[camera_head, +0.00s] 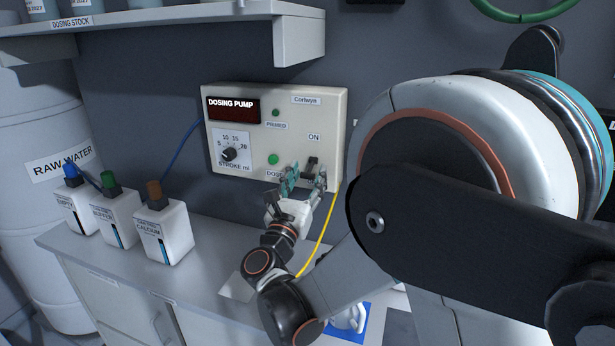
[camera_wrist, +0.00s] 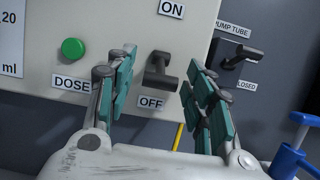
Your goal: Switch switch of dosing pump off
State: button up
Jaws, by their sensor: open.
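The dosing pump (camera_head: 300,125) is a cream box on the wall with a dark red display reading DOSING PUMP. Its switch (camera_head: 311,165) is a dark lever at the lower right of the panel, under the ON label (camera_head: 314,137). In the wrist view the switch (camera_wrist: 160,70) sits between the ON label (camera_wrist: 172,8) and the OFF label (camera_wrist: 151,102); I cannot tell for sure which way it is set. My gripper (camera_head: 306,180) is open in front of the panel. In the wrist view its teal-padded fingers (camera_wrist: 160,92) stand either side of the switch, apart from it.
A green DOSE button (camera_wrist: 73,49) is left of my gripper. A pump tube valve handle (camera_wrist: 240,55) is to the right. Three bottles, EMPTY (camera_head: 75,205), BUFFER (camera_head: 115,217) and CALCIUM (camera_head: 163,230), stand on the counter (camera_head: 215,265). A shelf (camera_head: 180,15) overhangs above.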

jog(key=v, duration=1.1)
jog(key=shift+s+f, duration=0.15)
jog(key=shift+s, duration=0.05)
